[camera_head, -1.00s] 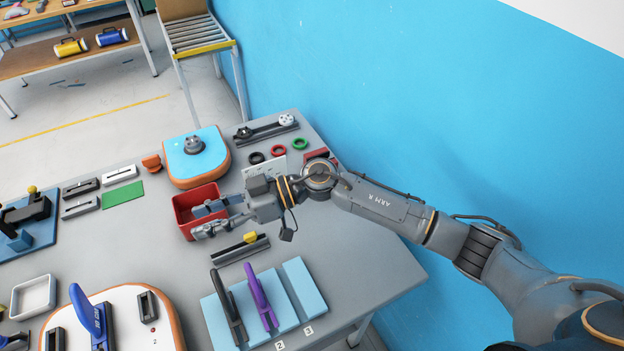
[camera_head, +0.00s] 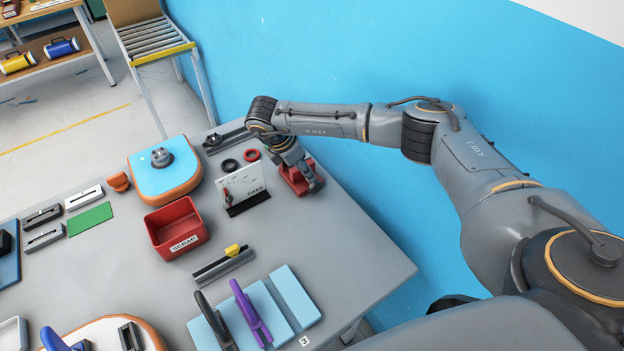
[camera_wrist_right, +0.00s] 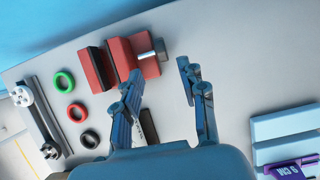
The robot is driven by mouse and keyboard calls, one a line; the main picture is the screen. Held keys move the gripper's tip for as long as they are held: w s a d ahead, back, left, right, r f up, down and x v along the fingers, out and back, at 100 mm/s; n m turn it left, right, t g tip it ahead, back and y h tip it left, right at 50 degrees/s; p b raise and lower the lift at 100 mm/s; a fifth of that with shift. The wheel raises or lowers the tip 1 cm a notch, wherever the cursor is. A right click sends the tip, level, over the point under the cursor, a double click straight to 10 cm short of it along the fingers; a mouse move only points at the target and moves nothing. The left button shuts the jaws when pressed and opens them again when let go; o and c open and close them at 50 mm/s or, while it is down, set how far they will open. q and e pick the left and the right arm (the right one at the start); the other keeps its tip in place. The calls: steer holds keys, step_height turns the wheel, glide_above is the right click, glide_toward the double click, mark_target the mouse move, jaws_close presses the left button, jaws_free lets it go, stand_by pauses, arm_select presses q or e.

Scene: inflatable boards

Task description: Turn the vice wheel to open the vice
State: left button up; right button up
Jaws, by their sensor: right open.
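The red vice (camera_head: 296,180) sits near the table's back right edge, close to the blue wall. In the right wrist view, the vice (camera_wrist_right: 101,68) shows red blocks and a silver screw, with a dark round part, which looks like the wheel (camera_wrist_right: 161,49), at the screw's end. My right gripper (camera_wrist_right: 160,72) is open and empty. Its fingers point toward the vice, with the wheel end between and beyond the fingertips. In the head view, my right gripper (camera_head: 306,172) is over the vice and partly hides it. I cannot tell whether it touches. My left gripper is out of view.
A small white upright panel (camera_head: 244,184) stands just left of the vice, with black and red rings (camera_head: 230,165) behind it. A red scrap bin (camera_head: 176,232) and a blue-topped board (camera_head: 165,175) lie farther left. Bare tabletop lies in front of the vice.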

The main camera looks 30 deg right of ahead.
mark_target(314, 183)
steer(key=p+x, duration=0.1)
steer(key=x, duration=0.7)
steer(key=shift+d+f, duration=0.1)
steer(key=shift+f, duration=0.3)
jaws_close()
